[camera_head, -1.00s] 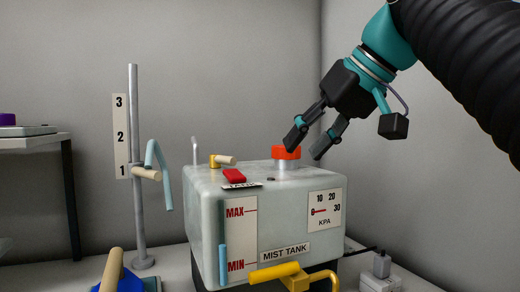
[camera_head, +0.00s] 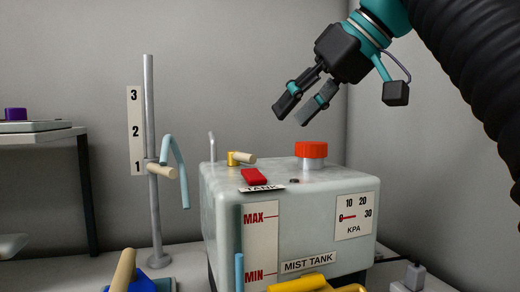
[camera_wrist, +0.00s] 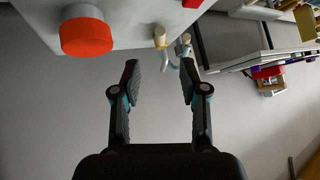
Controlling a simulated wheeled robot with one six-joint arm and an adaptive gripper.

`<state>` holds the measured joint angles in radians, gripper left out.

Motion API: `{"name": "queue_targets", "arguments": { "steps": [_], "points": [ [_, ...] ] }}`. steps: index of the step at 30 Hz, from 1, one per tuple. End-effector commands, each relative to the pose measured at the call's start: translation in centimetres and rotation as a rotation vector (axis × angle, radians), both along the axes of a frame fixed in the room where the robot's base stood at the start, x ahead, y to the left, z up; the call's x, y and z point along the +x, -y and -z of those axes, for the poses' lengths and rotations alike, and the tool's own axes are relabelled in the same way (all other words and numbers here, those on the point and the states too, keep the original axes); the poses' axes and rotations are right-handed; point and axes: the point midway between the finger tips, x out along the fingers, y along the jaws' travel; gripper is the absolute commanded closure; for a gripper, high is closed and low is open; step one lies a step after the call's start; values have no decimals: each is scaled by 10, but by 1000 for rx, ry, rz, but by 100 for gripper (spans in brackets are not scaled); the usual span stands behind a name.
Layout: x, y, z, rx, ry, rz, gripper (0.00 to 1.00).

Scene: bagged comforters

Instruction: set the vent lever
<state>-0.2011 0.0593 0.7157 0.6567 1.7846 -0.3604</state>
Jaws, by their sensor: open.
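The mist tank (camera_head: 222,215) is a pale grey box. On its top left sits a small brass valve with a tan lever (camera_head: 242,158), lying roughly sideways and pointing right. Which part is the vent lever is not labelled, but this one looks like it. A red cap (camera_head: 311,150) stands at the top right. In the wrist view, the tan lever (camera_wrist: 160,36) shows beyond the open fingers (camera_wrist: 160,75), and the red cap (camera_wrist: 86,37) is at upper left.
A red block (camera_head: 254,175) lies on the tank top. A post (camera_head: 150,110) with a 1-2-3 scale and a light blue hose (camera_head: 180,160) stands at left. A yellow handle (camera_head: 297,285) is at the tank's front. A shelf (camera_head: 40,135) is far left.

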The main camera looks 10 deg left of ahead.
Motion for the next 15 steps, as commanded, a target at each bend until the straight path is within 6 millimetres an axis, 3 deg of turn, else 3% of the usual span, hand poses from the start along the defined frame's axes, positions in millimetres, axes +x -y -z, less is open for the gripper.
{"name": "queue_targets", "arguments": {
  "steps": [6,15],
  "points": [
    [10,-26,31,-1,-3,-4,57],
    [23,-57,61,-1,-2,-1,57]
  ]
}}
